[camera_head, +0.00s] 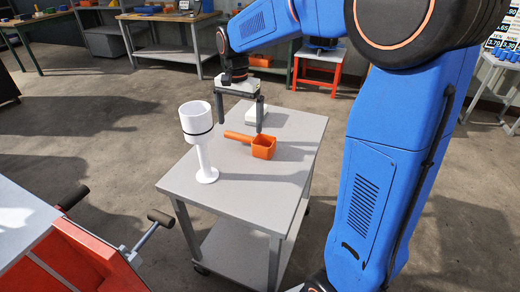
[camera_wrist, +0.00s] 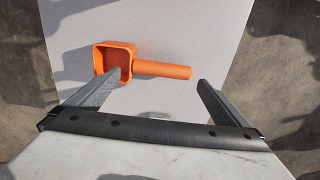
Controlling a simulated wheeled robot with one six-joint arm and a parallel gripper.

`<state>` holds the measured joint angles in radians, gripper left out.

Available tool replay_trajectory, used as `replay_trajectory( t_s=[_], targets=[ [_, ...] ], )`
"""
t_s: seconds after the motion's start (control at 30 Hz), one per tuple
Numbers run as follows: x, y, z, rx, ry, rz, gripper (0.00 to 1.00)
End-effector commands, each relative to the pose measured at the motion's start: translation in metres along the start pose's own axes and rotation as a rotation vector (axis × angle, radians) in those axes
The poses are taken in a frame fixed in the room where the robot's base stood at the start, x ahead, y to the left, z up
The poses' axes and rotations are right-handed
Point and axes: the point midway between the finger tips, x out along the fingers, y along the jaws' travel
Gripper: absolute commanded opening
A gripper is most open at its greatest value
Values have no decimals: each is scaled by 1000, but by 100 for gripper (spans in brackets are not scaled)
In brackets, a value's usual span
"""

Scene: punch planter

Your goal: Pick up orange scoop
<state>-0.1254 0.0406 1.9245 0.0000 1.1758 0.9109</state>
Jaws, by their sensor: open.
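The orange scoop (camera_head: 262,147) lies on the grey cart top (camera_head: 240,180), its square cup to the right and its handle pointing left in the head view. In the wrist view the scoop (camera_wrist: 118,62) has its cup at the left and its handle reaching right. My gripper (camera_head: 240,118) hangs above the cart by the scoop, fingers apart and empty. In the wrist view my gripper (camera_wrist: 160,78) has its left fingertip overlapping the cup and its right fingertip near the handle's end. I cannot tell the exact height of the fingertips over the scoop.
A white cup-topped stand (camera_head: 203,145) is upright on the cart, left of the scoop. A red machine with dark-ended handles (camera_head: 90,255) is at the lower left. Workbenches (camera_head: 165,45) and a red stool (camera_head: 318,70) stand at the back. The cart's front part is clear.

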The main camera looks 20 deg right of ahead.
Motion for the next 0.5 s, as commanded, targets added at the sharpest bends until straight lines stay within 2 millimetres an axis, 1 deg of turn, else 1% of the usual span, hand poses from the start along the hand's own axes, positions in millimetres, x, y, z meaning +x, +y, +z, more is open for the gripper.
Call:
replay_trajectory(
  t_s=[0.2, 0.3, 0.4, 0.5],
  targets=[
    [30, -2, 1, 0, -2, 3, 100],
    [41, -2, 0, 0, -2, 2, 100],
    [47, -2, 0, 0, -1, 1, 100],
    [49, -2, 0, 0, -1, 1, 100]
  ],
)
